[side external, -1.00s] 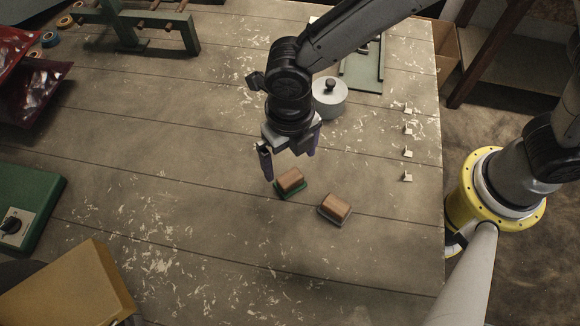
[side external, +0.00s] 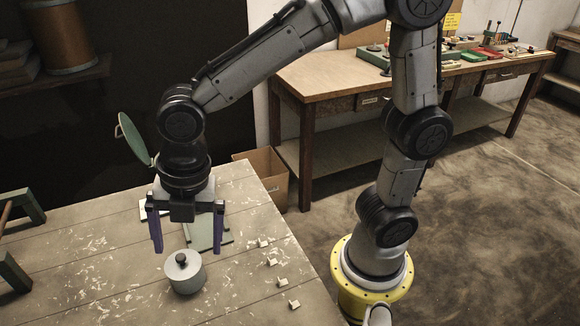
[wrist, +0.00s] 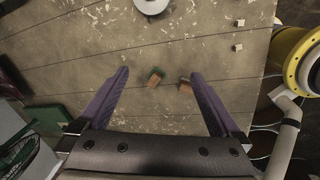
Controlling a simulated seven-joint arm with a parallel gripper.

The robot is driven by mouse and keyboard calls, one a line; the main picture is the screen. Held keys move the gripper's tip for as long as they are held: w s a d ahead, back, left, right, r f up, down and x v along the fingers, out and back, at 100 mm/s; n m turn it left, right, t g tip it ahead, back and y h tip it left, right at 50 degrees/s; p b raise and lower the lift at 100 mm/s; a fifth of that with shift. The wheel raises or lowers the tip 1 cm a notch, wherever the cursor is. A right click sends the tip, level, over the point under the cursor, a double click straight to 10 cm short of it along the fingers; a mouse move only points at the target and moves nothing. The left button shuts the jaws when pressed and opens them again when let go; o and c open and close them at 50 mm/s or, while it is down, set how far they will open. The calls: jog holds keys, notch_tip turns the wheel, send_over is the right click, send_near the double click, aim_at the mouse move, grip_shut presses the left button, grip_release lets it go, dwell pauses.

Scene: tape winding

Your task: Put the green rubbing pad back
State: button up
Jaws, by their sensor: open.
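A grey round pot with a dark knob (side external: 185,273) stands on the table near my gripper. Several small pale blocks (side external: 272,262) lie to its right. A green plate (side external: 208,236) and an upright round green disc (side external: 134,138) are behind.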

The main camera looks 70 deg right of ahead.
jog(key=s+d+r+m+t, duration=0.2)
jog(key=s+d+m, duration=0.4)
jog(key=d+m, duration=0.3)
jog(key=s+d+r+m+t+h, duration=0.1)
jog(key=s+d+m, duration=0.5)
jog(key=m, duration=0.8)
jog(key=d+r+t, duration=0.1)
jog(key=d+r, duration=0.1)
jog(key=d, duration=0.1)
jog(key=shift+s+d+m, duration=0.15)
jog(key=shift+s+m, duration=0.05)
jog(key=shift+m, duration=0.1)
